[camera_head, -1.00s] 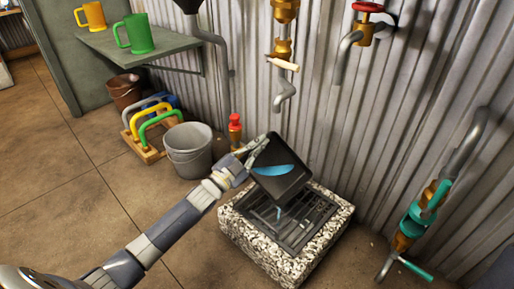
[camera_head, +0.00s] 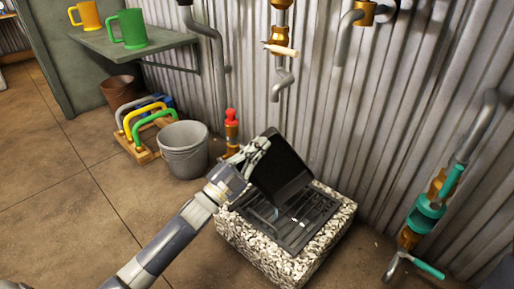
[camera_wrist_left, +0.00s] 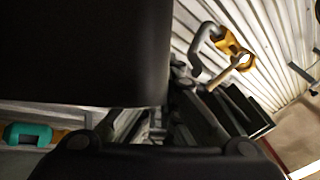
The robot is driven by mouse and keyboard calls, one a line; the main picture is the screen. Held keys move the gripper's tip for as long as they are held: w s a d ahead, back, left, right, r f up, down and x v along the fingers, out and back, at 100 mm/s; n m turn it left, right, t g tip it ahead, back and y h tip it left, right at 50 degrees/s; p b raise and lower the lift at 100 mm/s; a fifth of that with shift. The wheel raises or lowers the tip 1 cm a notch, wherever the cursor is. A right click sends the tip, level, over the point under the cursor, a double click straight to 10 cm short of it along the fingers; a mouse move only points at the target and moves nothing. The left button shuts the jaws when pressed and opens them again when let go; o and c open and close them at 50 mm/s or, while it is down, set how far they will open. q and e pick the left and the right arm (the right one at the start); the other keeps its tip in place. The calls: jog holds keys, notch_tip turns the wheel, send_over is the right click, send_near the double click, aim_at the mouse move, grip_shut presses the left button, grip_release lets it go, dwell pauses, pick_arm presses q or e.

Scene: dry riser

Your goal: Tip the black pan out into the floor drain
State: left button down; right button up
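The black pan (camera_head: 282,168) is tilted steeply over the floor drain, its inside facing the head camera. No blue water shows in it now. The floor drain (camera_head: 302,222) is a dark grate set in a speckled stone block. My left gripper (camera_head: 256,152) is at the pan's left edge and looks shut on it. In the left wrist view the pan (camera_wrist_left: 85,50) fills the upper left as a dark surface, and the fingers (camera_wrist_left: 185,100) are partly hidden by it. My right gripper is not in view.
A grey bucket (camera_head: 184,150) stands left of the drain, beside a rack of coloured handles (camera_head: 146,122). A red-topped fitting (camera_head: 232,130) stands behind. Pipes and a teal-handled valve (camera_head: 425,215) are on the corrugated wall. A shelf (camera_head: 150,50) carries two mugs.

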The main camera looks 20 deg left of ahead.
pick_arm(q)
jog(key=s+d+f+m+g+h+b, duration=0.1)
jog(key=s+d+m+h+b, duration=0.1)
jog(key=s+m+h, duration=0.3)
jog(key=s+d+f+m+g+h+b, duration=0.1)
jog(key=s+d+m+h, duration=0.3)
jog(key=m, duration=0.4)
jog(key=shift+s+d+g+h+b, duration=0.25)
jog(key=shift+s+g+h+b, duration=0.1)
jog(key=shift+s+g+h, duration=0.3)
jog(key=shift+s, duration=0.1)
dwell(2.5)
